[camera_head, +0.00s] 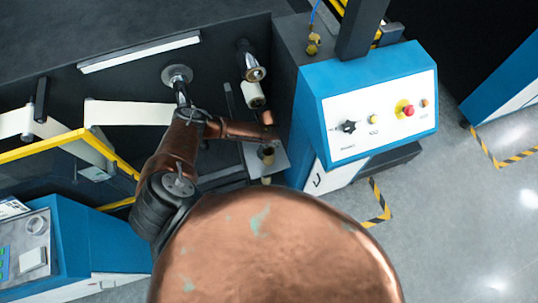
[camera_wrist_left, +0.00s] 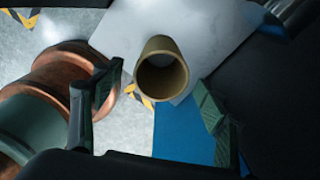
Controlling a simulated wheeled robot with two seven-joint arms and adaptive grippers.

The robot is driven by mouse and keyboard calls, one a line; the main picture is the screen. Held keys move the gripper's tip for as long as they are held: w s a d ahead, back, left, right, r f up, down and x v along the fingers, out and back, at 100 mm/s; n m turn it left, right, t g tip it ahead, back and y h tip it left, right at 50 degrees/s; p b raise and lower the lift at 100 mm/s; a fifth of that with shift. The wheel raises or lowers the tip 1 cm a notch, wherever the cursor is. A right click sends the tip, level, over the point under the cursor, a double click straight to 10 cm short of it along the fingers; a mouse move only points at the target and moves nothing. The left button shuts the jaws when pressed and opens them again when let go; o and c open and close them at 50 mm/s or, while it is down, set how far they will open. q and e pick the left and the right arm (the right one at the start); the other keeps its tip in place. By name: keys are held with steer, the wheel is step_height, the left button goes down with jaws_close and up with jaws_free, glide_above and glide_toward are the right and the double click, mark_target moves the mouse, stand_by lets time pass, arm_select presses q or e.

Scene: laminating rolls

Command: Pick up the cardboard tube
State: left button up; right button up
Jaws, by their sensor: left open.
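The cardboard tube (camera_wrist_left: 163,72) is a short brown hollow cylinder, seen into its open end in the left wrist view. It stands on a pale metal plate (camera_wrist_left: 125,32). In the head view the tube (camera_head: 267,156) shows small on the same plate (camera_head: 252,160), beside the blue machine. My left gripper (camera_wrist_left: 160,92) is open, with a dark finger on each side of the tube in the wrist picture and a gap to both. I cannot tell how far the tube is from the fingertips in depth. My right gripper is in neither view.
A blue control box (camera_head: 369,104) with a white panel, knobs and red button stands right of the plate. A dark machine wall with metal spindles (camera_head: 250,73) and a white roll (camera_head: 252,94) lies behind. A yellow rail (camera_head: 45,146) is at left. Open floor (camera_head: 455,215) lies right.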

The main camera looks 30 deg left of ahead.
mark_target(269, 153)
arm_select(q)
step_height(269, 153, down, 4)
steer(key=b, duration=0.2)
steer(key=shift+r+b, duration=0.2)
steer(key=shift+b, duration=0.1)
step_height(269, 153, down, 4)
steer(key=b, duration=0.3)
steer(key=shift+w+a, duration=0.1)
steer(key=shift+a, duration=0.05)
steer(key=shift+r, duration=0.1)
steer(key=shift+c, duration=0.6)
steer(key=c, duration=1.1)
